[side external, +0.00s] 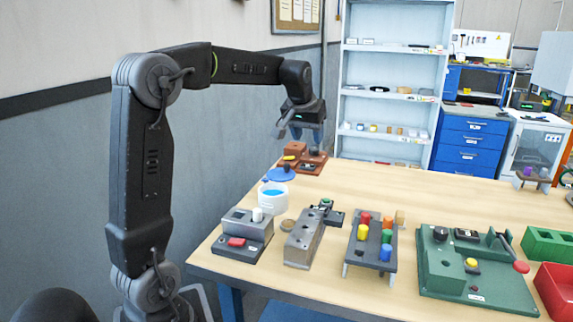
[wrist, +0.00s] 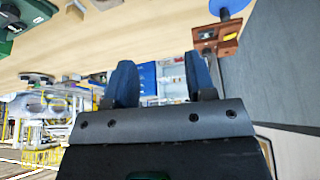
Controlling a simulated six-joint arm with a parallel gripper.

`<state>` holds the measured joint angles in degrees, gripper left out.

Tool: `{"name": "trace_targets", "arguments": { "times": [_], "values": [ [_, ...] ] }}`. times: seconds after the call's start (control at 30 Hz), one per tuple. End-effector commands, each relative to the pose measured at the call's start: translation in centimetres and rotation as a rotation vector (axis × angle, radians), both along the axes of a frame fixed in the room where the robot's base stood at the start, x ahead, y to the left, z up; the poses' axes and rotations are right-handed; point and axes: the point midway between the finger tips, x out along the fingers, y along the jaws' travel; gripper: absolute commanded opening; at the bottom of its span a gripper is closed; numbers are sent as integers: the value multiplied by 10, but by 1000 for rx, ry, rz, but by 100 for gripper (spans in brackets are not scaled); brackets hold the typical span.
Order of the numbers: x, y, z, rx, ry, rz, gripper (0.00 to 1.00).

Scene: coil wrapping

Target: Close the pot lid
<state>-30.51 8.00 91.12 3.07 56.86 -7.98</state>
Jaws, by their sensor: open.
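The white pot (side external: 273,201) stands near the left edge of the wooden table, with blue showing inside its open top. The blue lid (side external: 277,175) with a dark knob is just behind the pot, off its opening. I cannot tell whether the lid is hinged or lies loose. A blue round part, likely the lid (wrist: 228,6), is cut off at the top of the wrist view. My gripper (side external: 301,132) is open and empty, above and behind the lid. Its two blue fingers stand apart in the wrist view (wrist: 161,82).
A reddish-brown block fixture (side external: 312,163) lies beneath my gripper, beyond the lid. A grey switch box (side external: 243,235), grey block (side external: 304,238), peg rack (side external: 371,240) and green board (side external: 470,265) line the front. The table's back right is mostly clear.

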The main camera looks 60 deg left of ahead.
Motion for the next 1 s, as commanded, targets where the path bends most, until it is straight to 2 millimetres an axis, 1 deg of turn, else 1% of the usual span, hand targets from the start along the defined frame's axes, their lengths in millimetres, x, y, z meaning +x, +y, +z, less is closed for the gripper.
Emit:
{"name": "trace_targets", "arguments": {
  "times": [0.03,0.07,0.1,0.2,0.3,0.4,0.53,0.63,0.77,1.0],
  "values": [
    [9,35,-10,-5,9,60,50],
    [13,52,-14,-7,12,89,50],
    [17,75,-20,-10,14,127,50],
    [20,123,-35,-14,20,208,50],
    [19,156,-47,-17,22,265,50],
    [18,175,-55,-18,24,296,50],
    [19,183,-61,-19,25,307,50],
    [21,185,-71,-20,26,306,50],
    [26,192,-93,-21,27,306,50],
    [37,208,-139,-21,27,306,50]
  ]
}}
